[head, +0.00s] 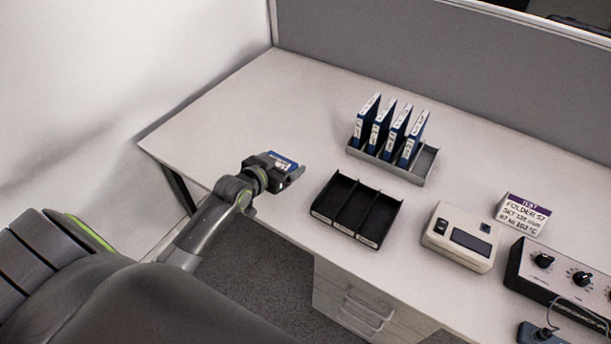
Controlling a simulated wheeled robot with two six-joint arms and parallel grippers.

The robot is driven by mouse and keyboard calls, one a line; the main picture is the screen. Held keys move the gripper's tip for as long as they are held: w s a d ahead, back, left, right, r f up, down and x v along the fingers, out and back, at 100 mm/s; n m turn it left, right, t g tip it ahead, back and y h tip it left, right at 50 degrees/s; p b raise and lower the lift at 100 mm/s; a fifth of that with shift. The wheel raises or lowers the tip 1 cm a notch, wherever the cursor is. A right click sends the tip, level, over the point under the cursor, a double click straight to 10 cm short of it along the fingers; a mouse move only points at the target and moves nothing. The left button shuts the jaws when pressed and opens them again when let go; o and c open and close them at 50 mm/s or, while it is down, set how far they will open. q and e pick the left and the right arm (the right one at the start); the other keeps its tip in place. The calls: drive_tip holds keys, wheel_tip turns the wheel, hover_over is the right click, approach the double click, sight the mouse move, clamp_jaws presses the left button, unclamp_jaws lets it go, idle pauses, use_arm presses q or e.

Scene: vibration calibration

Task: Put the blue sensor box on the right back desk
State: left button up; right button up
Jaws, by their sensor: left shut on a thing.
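My left gripper (284,172) is shut on a small blue box (286,160) with a white patch. The gripper is at the left part of the desk, left of the black tray. Its fingers hide much of the box, and I cannot tell whether the box touches the desk. The white desk (290,92) runs from the left wall to the right edge of the picture. My right gripper is not in view.
A grey rack (424,166) holds several blue upright cases (380,122). A black compartment tray (357,207) looks empty. A beige device (460,237), a label sign (522,214) and a knob panel (560,272) stand at right. A grey partition (400,50) closes the back. The back left desk is clear.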

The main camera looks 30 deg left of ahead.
use_arm(q)
wheel_tip(320, 180, down, 5)
drive_tip(key=shift+f+b, duration=0.1)
drive_tip(key=shift+b, duration=0.3)
wheel_tip(320, 180, down, 3)
drive_tip(key=shift+r+b, duration=0.2)
drive_tip(key=shift+b, duration=0.2)
drive_tip(key=shift+f, duration=0.3)
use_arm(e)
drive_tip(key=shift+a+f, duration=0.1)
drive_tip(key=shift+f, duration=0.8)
use_arm(q)
drive_tip(key=shift+f, duration=0.15)
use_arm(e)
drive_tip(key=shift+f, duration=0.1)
use_arm(q)
drive_tip(key=shift+f+b, duration=0.15)
drive_tip(key=shift+b, duration=0.2)
drive_tip(key=o, duration=0.9)
drive_tip(key=shift+o, duration=0.2)
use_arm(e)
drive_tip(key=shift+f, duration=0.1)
